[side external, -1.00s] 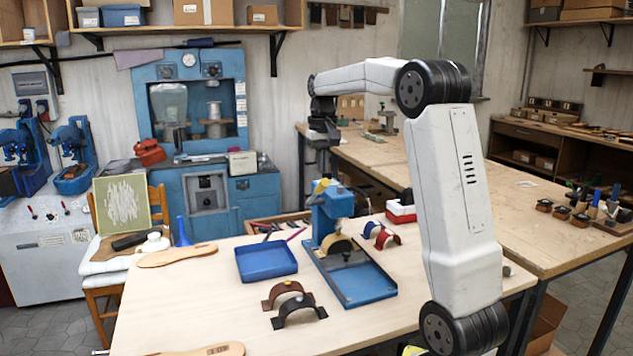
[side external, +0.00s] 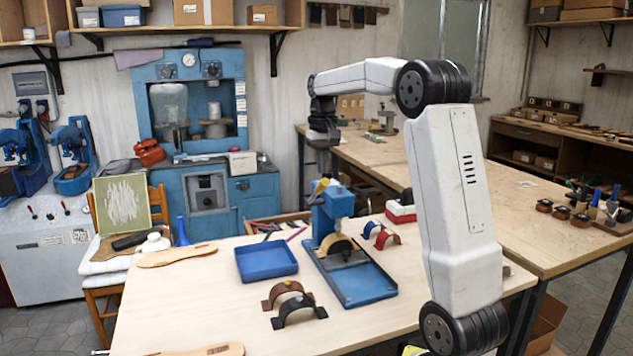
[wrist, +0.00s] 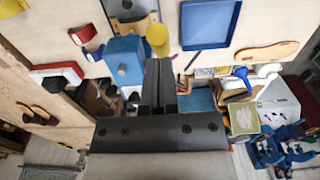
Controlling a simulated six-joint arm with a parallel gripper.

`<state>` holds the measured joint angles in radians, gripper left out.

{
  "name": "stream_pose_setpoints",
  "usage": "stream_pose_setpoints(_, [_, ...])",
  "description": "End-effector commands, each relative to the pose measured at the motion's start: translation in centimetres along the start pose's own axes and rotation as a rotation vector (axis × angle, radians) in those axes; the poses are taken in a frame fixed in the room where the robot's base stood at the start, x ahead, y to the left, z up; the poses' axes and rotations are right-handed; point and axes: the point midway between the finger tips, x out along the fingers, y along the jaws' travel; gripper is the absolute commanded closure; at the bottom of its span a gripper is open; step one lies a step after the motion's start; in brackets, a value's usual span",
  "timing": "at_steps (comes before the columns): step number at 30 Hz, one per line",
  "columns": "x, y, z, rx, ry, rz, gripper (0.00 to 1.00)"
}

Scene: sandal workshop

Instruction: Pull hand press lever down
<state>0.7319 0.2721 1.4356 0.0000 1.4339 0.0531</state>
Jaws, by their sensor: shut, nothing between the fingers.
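The blue hand press (side external: 331,214) stands on the work table with its flat blue base reaching toward the front. Its lever has a yellow grip (side external: 322,187), raised at the top of the press. In the wrist view the yellow grip (wrist: 158,38) shows beside the blue press head (wrist: 125,62). My gripper (side external: 323,168) hangs above and behind the press top, pointing down. In the wrist view my gripper (wrist: 158,68) has its dark fingers together and empty, just short of the yellow grip in the picture. I cannot tell whether they touch the lever.
A blue tray (side external: 267,261) lies left of the press. Brown and black straps (side external: 298,309) lie in front, and red and blue straps (side external: 381,235) lie to the right. A wooden sole (side external: 177,255) lies at the left edge.

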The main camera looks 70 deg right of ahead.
Motion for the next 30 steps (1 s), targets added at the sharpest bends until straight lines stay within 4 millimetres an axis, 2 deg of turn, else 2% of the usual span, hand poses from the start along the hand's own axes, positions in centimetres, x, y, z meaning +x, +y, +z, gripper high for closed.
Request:
stream_pose_setpoints(14, [0.2,0.0,0.0,0.0,-0.001,0.0,1.0])
stream_pose_setpoints(30, [2.0,0.0,0.0,0.0,-0.001,0.0,1.0])
